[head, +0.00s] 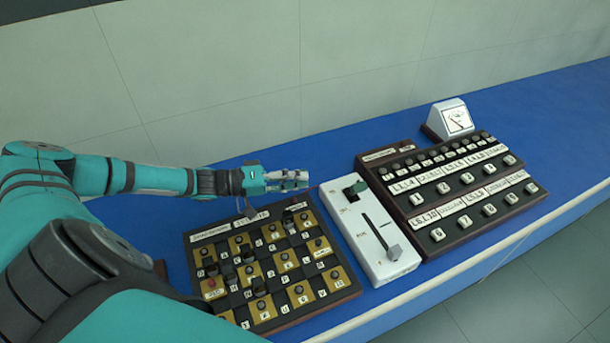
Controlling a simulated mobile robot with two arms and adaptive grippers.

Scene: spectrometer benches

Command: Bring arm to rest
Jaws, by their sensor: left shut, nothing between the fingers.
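My left arm (145,178) is teal and dark grey and reaches in from the left. It stretches to the right over the back part of the blue bench. My left gripper (300,180) is at its end, pointing right, shut and empty. It is above the bench behind the checkered panel and seems to touch nothing. My right gripper does not show.
A checkered black-and-gold panel (288,258) with knobs lies below the gripper. A white box (378,262) with a slider stands right of it, then a dark button panel (415,245) and a white meter (456,119). The blue bench (540,110) is clear at the back right.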

